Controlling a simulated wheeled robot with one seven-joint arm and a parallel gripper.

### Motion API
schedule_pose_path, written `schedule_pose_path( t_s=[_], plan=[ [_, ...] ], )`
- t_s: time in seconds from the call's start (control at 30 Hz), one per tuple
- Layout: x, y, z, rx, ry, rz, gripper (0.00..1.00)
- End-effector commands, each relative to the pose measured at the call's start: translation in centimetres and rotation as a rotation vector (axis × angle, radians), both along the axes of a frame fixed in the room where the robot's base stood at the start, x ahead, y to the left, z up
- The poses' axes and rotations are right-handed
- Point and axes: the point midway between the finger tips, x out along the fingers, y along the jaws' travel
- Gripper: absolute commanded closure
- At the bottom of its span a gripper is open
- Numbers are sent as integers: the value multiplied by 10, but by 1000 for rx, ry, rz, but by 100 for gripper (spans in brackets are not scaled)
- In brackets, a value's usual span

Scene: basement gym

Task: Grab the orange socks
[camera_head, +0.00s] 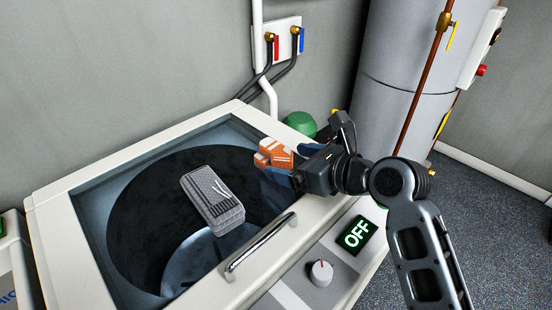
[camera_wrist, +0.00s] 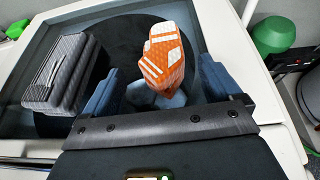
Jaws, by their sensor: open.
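The orange socks (camera_head: 275,153), a folded bundle with white stripes, are at the right side of the washer's top opening. In the wrist view the orange socks (camera_wrist: 166,55) lie ahead of and between my fingertips. My gripper (camera_head: 290,165) is open at the socks, reaching in from the right. Its two blue fingers also show in the wrist view (camera_wrist: 158,88), with a gap between them. I cannot tell whether either finger touches the socks. What supports the socks from below is hidden.
A grey folded bundle (camera_head: 213,200) is left of the socks, over the dark drum (camera_head: 135,225). A green round object (camera_head: 300,123) and a grey tank (camera_head: 400,70) stand behind.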

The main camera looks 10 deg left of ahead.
Motion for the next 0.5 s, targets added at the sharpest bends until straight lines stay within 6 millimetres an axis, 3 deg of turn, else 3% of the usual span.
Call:
schedule_pose_path(
  t_s=[0.27, 0.5],
  plan=[
    [20, 25, -19, -3, 0, 1, 8],
    [24, 30, -22, -2, 0, -1, 8]
  ],
)
